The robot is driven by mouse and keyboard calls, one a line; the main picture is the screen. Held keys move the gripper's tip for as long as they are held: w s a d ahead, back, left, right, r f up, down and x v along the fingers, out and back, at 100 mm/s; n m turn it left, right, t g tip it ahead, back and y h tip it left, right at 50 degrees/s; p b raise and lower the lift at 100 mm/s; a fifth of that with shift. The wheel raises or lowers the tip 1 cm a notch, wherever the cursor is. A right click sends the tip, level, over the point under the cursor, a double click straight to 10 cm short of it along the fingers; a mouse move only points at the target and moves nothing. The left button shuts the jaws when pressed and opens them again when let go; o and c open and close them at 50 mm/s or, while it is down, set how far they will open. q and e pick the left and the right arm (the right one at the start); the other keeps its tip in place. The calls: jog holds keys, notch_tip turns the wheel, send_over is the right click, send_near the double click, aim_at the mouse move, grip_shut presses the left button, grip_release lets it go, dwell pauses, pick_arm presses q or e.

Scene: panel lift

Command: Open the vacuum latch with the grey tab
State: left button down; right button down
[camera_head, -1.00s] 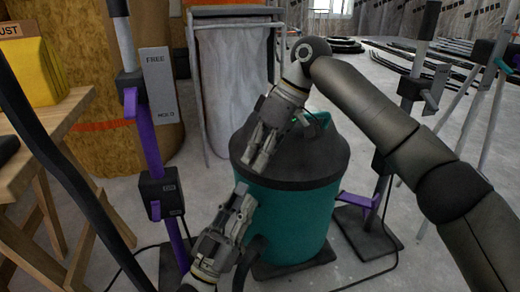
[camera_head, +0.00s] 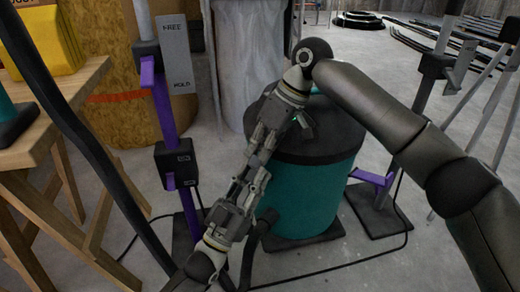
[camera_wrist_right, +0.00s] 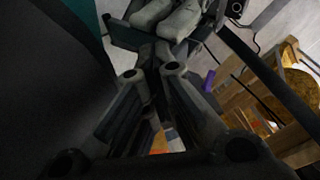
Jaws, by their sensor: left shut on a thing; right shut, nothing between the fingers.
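The vacuum is a teal drum (camera_head: 305,200) with a dark lid (camera_head: 325,140), standing upright in the middle of the head view. No latch or grey tab can be made out; my grippers and right arm cover part of its left front. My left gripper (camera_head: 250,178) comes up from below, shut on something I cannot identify. My right gripper (camera_head: 257,158) reaches down over the lid's left side, shut and empty. The fingertips of both grippers meet or overlap in the head view. The right wrist view shows my right gripper's fingers (camera_wrist_right: 150,55) close together, with pale grey gripper parts just beyond.
A purple post (camera_head: 163,105) with a FREE/HOLD plate (camera_head: 177,55) stands left of the vacuum. A wooden trestle table (camera_head: 75,85) is at far left. A dark stand base (camera_head: 380,210) with a purple bracket lies right. A cable runs across the front floor.

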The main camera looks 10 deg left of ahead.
jog(key=shift+s+a+f, duration=0.3)
jog(key=shift+s+f, duration=0.1)
jog(key=shift+s, duration=0.1)
pick_arm(q)
jog(key=c, duration=1.2)
grip_release()
jog(key=shift+r, duration=0.1)
jog(key=shift+c, duration=0.2)
pick_arm(e)
jog(key=shift+s+f, duration=0.1)
